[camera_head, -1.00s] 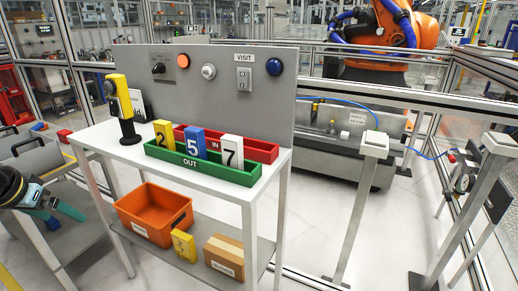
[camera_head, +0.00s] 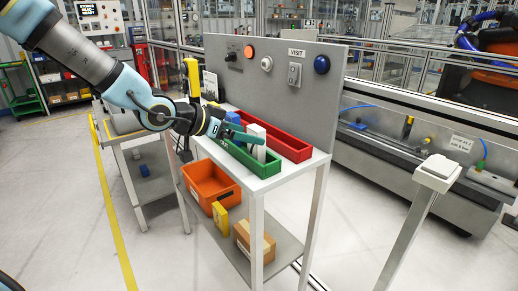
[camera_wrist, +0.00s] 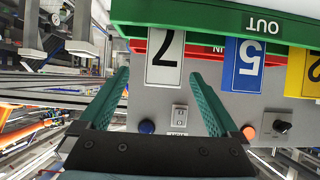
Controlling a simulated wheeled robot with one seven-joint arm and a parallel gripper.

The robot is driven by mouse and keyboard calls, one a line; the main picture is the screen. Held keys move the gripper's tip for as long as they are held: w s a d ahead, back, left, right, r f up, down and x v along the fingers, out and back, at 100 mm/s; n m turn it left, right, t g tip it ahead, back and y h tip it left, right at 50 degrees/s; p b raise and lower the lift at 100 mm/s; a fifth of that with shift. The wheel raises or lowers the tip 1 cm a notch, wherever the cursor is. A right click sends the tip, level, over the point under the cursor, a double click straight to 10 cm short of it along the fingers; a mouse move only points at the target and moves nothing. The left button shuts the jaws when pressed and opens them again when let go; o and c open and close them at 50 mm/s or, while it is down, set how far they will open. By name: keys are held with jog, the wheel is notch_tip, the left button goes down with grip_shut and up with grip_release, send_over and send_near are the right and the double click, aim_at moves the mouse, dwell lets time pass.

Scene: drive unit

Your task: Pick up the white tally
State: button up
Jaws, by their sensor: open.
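The white tally (camera_wrist: 165,55), marked 7, stands in the green OUT tray (camera_wrist: 215,12) in the wrist view, where the scene appears upside down. Its upper end lies between the two teal fingers of my gripper (camera_wrist: 161,74) in the picture. A gap shows on each side, and I cannot tell how deep it sits between them. The blue tally (camera_wrist: 243,62), marked 5, is just right of the right finger, and the yellow tally (camera_wrist: 303,73) is farther right. In the head view my gripper reaches over the tray from the left, partly hiding the white tally (camera_head: 257,131).
A red IN tray (camera_head: 290,143) runs behind the green one, before the grey panel (camera_head: 285,108) with buttons. Floor is clear in front.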

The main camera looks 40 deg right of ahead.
jog(key=shift+x, duration=3.9)
jog(key=shift+w, duration=0.2)
jog(key=c, duration=1.5)
